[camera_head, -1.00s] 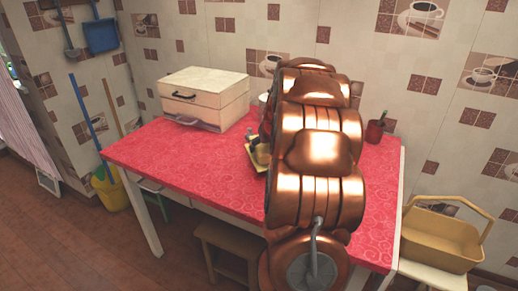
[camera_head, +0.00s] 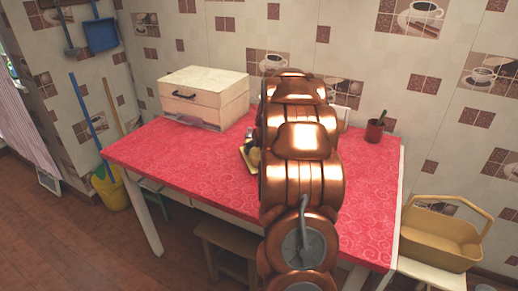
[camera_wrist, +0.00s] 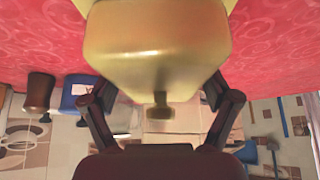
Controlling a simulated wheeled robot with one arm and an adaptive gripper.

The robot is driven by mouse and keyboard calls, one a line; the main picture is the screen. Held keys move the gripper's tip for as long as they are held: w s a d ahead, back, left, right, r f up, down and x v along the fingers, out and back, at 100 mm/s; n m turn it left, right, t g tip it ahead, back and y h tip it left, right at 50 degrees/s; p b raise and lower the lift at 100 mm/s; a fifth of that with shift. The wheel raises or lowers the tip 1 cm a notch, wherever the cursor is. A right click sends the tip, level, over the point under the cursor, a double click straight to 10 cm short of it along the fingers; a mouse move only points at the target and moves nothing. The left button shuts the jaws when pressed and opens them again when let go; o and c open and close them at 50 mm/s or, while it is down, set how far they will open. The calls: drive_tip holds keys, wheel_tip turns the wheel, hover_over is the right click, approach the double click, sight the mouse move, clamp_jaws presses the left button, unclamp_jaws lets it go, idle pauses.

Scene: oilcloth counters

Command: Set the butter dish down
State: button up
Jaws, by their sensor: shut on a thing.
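The butter dish (camera_wrist: 155,45) is yellow with a small dark knob, and it fills the upper middle of the wrist view. My gripper (camera_wrist: 159,92) is shut on it, with one dark finger at each side. In the head view a yellow part of the butter dish (camera_head: 247,161) shows just left of my copper-coloured arm, over the red oilcloth table (camera_head: 190,160). The arm hides the rest of the dish and most of the gripper. I cannot tell whether the dish touches the table.
A cream bread box (camera_head: 205,97) stands at the table's back left. A small potted plant (camera_head: 375,128) stands at the back right. In the wrist view a brown object (camera_wrist: 39,91) and a blue-and-white one (camera_wrist: 78,98) show at left. The table's left front is clear.

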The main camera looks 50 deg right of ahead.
drive_tip(key=o, duration=1.4)
drive_tip(key=shift+r, duration=0.2)
